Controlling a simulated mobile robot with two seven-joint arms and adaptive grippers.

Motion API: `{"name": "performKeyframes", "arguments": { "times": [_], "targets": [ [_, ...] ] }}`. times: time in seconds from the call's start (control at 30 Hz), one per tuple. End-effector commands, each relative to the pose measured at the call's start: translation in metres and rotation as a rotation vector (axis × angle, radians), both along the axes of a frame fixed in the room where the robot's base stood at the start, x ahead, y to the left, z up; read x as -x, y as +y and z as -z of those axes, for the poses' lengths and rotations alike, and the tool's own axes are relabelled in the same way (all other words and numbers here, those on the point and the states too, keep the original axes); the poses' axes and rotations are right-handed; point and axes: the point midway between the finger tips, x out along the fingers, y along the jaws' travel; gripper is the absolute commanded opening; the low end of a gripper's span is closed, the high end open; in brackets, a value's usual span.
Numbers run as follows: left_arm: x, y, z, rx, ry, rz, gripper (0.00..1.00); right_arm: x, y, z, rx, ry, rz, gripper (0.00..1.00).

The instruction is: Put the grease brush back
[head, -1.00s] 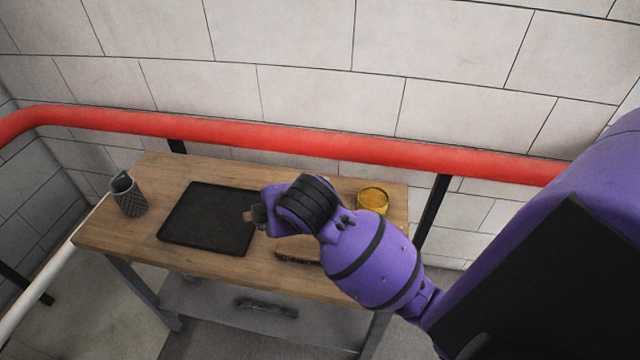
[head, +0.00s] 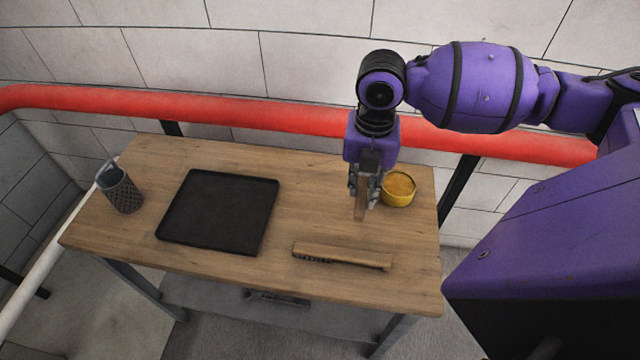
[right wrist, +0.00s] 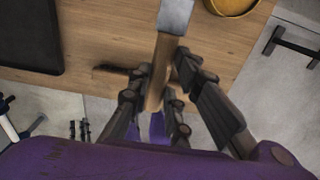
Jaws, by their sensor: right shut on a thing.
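My right gripper (head: 362,190) points down over the right part of the table, just left of the yellow tin (head: 399,189). It is shut on the grease brush (head: 360,211), whose light wooden end shows below the fingers. In the right wrist view the fingers (right wrist: 160,82) close around the wooden handle (right wrist: 161,62), and a grey block-like end of the brush (right wrist: 175,15) shows beyond them. Whether the brush touches the table is unclear. A grey mesh cup (head: 124,195) stands at the table's left end with something dark at its rim. My left gripper is out of view.
A black tray (head: 218,211) lies left of centre on the wooden table (head: 300,195). A wooden-backed brush with dark bristles (head: 342,256) lies near the front edge. A red pipe (head: 270,114) runs along the wall behind. Bare wood lies between tray and gripper.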

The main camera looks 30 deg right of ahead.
Motion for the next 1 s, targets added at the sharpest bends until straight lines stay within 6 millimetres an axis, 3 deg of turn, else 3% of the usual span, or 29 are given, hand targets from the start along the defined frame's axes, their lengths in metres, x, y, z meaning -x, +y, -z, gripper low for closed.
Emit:
{"name": "performKeyframes", "arguments": {
  "times": [0.17,0.43,0.6,1.0],
  "targets": [
    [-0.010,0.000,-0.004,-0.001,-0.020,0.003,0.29,-0.024,0.005,0.010,0.003,0.002,-0.005,0.00],
    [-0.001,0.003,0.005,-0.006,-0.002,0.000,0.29,-0.090,0.020,0.040,0.004,0.002,-0.003,0.00],
    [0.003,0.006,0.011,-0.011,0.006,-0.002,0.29,-0.114,0.025,0.074,0.004,0.004,-0.002,0.00],
    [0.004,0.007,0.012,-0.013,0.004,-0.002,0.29,-0.135,0.029,0.106,0.006,0.003,-0.003,0.00]
  ]
}}
